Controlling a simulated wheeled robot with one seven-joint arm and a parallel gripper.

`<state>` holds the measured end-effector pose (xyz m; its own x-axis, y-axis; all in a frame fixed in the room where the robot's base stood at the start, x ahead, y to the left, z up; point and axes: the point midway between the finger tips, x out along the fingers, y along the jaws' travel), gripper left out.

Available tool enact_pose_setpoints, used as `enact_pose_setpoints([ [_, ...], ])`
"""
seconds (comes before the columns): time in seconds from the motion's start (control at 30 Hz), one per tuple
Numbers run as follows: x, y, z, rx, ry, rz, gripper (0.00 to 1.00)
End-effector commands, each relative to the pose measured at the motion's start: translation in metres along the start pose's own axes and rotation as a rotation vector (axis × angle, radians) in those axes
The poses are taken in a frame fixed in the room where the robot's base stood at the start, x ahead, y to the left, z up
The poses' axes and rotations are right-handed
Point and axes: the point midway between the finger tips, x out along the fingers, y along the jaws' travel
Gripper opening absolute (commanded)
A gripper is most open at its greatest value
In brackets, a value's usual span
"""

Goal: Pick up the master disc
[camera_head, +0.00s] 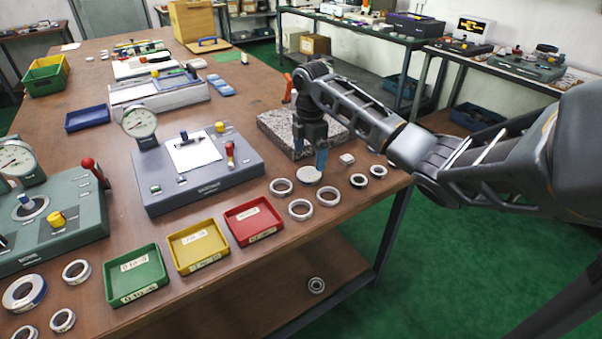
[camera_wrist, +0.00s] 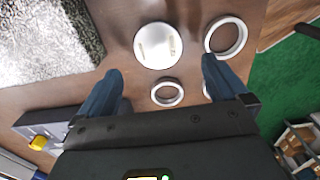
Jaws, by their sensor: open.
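The master disc (camera_head: 309,174) is a flat, solid pale-grey disc lying on the brown table. In the wrist view the disc (camera_wrist: 158,45) lies just ahead of the gap between my fingertips. My gripper (camera_wrist: 160,68) is open and empty, pointing down with one finger to each side. In the head view my gripper (camera_head: 312,160) hangs over the table at the disc, and its fingers partly hide the disc's back edge. Its exact height above the disc cannot be told.
Bearing rings lie close by, one at the left (camera_head: 281,187) and others in front (camera_head: 300,210) (camera_head: 327,196). A granite plate (camera_head: 275,128) sits behind my gripper. A red tray (camera_head: 253,221) stands front left. The table's right edge is near.

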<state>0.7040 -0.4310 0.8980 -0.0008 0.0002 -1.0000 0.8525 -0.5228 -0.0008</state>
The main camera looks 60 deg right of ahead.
Motion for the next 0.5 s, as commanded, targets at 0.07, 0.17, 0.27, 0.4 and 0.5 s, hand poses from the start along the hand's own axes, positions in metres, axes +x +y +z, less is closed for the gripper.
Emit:
enact_pose_setpoints([
  [0.07,0.008,0.000,0.000,0.001,0.000,-0.002,1.00],
  [0.17,0.017,0.000,0.001,0.000,-0.001,-0.002,1.00],
  [0.27,0.029,0.001,0.002,0.001,-0.001,-0.003,1.00],
  [0.4,0.051,0.003,0.003,0.000,0.000,-0.003,1.00],
  [0.5,0.061,0.003,0.003,0.000,0.000,-0.002,1.00],
])
